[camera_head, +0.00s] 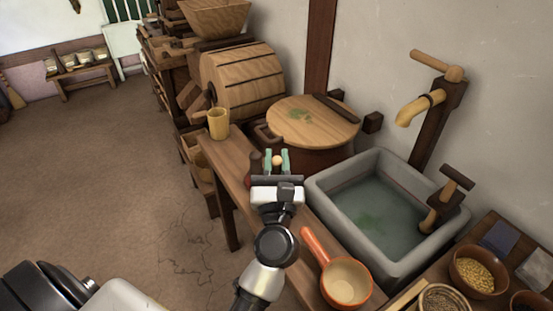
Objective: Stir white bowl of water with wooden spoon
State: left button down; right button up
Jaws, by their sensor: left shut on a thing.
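My left gripper (277,160) is over the wooden counter, in front of the round-lidded tub. Its pale green fingers are shut on a small round tan thing (278,161). It looks like the end of a wooden handle, possibly the wooden spoon, but the rest is hidden by the gripper. No white bowl of water can be made out. Water shows in the grey stone basin (322,196), right of my left arm. My right gripper is not in view.
An orange pan (346,284) with a long handle is on the counter, right of my left arm. A yellow wooden cup (219,123) stands at the counter's far end. The tub's wooden lid (318,128) is behind the gripper. Grain bowls (478,272) sit at lower right.

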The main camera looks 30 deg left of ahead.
pick_arm(q)
jog(key=shift+s+d+f, duration=0.1)
jog(key=shift+d+f, duration=0.15)
jog(key=shift+d, duration=0.05)
notch_tip(320, 180, up, 5)
jog(key=p, duration=0.5)
jog(key=shift+f, duration=0.1)
dwell(0.5)
